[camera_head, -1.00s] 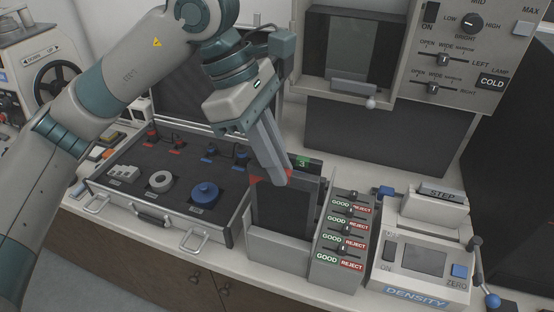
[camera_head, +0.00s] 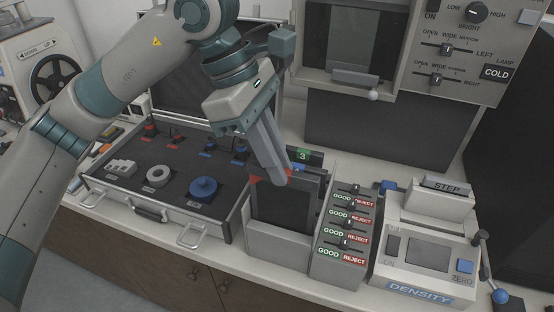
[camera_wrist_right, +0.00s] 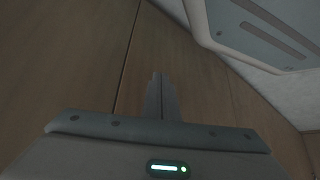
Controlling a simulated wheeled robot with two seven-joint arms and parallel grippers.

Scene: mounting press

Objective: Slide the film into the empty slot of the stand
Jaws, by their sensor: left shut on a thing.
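My left gripper (camera_head: 280,180) is shut on the top edge of a dark film (camera_head: 282,212) with red corner marks. The film is upright at the grey stand (camera_head: 276,247), its lower part hidden behind the stand's front wall. I cannot tell how deep it sits. Another dark film with a green "3" label (camera_head: 303,155) stands just behind, mostly hidden by the gripper and the held film. My right gripper (camera_wrist_right: 161,96) shows in the right wrist view, its fingers together and empty, in front of brown wood panels.
A GOOD/REJECT slider panel (camera_head: 343,238) stands close to the right of the stand, then the density meter (camera_head: 427,262). An open case (camera_head: 150,207) with blue and white parts lies to the left. A lit-box unit (camera_head: 455,70) rises behind.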

